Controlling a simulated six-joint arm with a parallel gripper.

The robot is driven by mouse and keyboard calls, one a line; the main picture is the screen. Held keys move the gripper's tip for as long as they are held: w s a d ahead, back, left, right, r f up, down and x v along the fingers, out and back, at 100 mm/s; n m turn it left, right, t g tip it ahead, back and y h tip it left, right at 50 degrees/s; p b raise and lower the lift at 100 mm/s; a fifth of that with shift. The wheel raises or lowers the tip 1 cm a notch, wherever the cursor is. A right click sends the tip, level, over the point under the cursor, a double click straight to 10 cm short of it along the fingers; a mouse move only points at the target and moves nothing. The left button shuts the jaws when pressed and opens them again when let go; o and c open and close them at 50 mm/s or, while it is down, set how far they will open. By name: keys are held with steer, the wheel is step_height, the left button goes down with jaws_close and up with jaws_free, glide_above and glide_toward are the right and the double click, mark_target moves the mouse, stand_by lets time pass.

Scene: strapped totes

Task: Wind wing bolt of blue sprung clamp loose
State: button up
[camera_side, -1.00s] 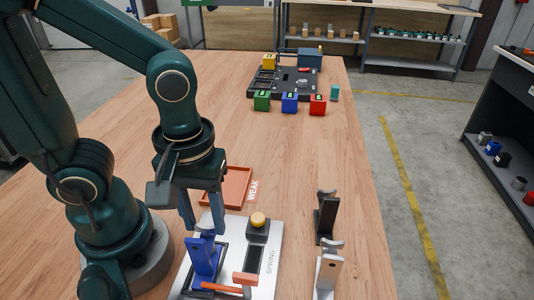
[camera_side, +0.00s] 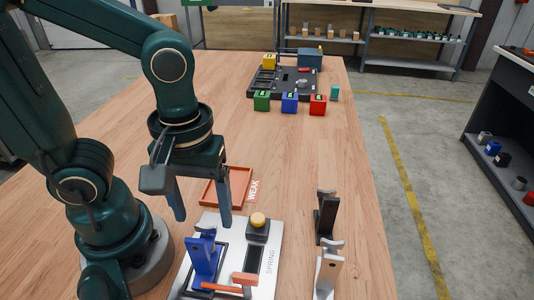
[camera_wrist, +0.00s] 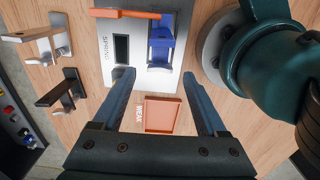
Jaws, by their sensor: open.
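The blue sprung clamp (camera_side: 203,262) stands upright on the white SPRING plate (camera_side: 225,219) near the front of the table. The clamp also shows at the top of the wrist view (camera_wrist: 160,42). My gripper (camera_side: 202,219) is open and empty, its two blue fingers apart. It hangs above and behind the clamp, touching nothing that I can see. In the wrist view my fingers (camera_wrist: 158,76) reach toward the plate with the orange tray between them.
The orange WEAK tray (camera_side: 229,187) lies behind the plate. A yellow knob (camera_side: 258,219) and an orange-handled lever (camera_side: 245,279) share the plate. Coloured cubes (camera_side: 289,103) are farther back. The middle table is clear.

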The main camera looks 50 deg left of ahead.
mark_target(205, 224)
steer(key=shift+r, duration=1.6)
steer(key=shift+w+a+r, duration=0.1)
steer(key=shift+a+r, duration=0.05)
steer(key=shift+a, duration=0.1)
steer(key=w+a+m+t, duration=0.1)
steer(key=m+t, duration=0.1)
steer(key=m, duration=0.1)
steer(key=w+a+r+m+t, duration=0.1)
steer(key=m, duration=0.2)
steer(key=w+a+r+m+t, duration=0.1)
steer(key=m+t, duration=0.1)
steer(key=m, duration=0.1)
steer(key=shift+w+a+r+t, duration=0.15)
steer(key=shift+w+a+t, duration=0.05)
steer(key=shift+w+t, duration=0.1)
